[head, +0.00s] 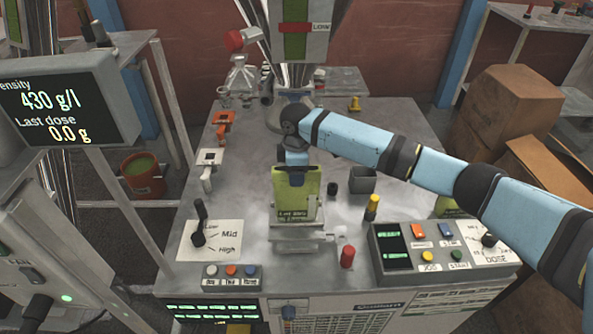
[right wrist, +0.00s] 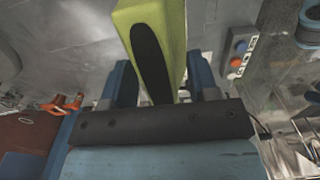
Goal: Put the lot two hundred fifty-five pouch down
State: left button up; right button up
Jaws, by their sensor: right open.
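A yellow-green pouch (head: 297,200) stands upright on a small metal stand (head: 297,232) at the front middle of the bench; its label is too small to read surely. My right gripper (head: 296,172) is at the pouch's top edge, coming from behind and above. In the right wrist view the pouch (right wrist: 181,48) lies between the two blue fingers of the right gripper (right wrist: 163,75), which are open with gaps beside it. My left gripper is not in view.
A control box (head: 440,250) with buttons and a dose dial is at front right, and a lever plate (head: 215,240) at front left. A red-capped vial (head: 347,257) and yellow-topped vial (head: 371,208) stand right of the pouch.

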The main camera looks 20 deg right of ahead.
notch_tip(320, 180, up, 12)
jog(key=p, duration=0.2)
jog(key=s+a+f+m+t+y, duration=0.45)
jog(key=s+a+f+y, duration=0.25)
jog(key=s+a+f, duration=0.8)
jog(key=s+d+f+m+t+h, duration=0.1)
jog(key=s+d+f+m+t, duration=0.2)
jog(key=s+d, duration=0.4)
jog(key=s+d+f+m+t+h, duration=0.2)
jog(key=s+d, duration=0.5)
jog(key=s, duration=0.4)
notch_tip(320, 180, down, 3)
jog(key=m+t, duration=0.1)
jog(key=m, duration=0.1)
jog(key=shift+s+m, duration=0.35)
jog(key=shift+r, duration=0.1)
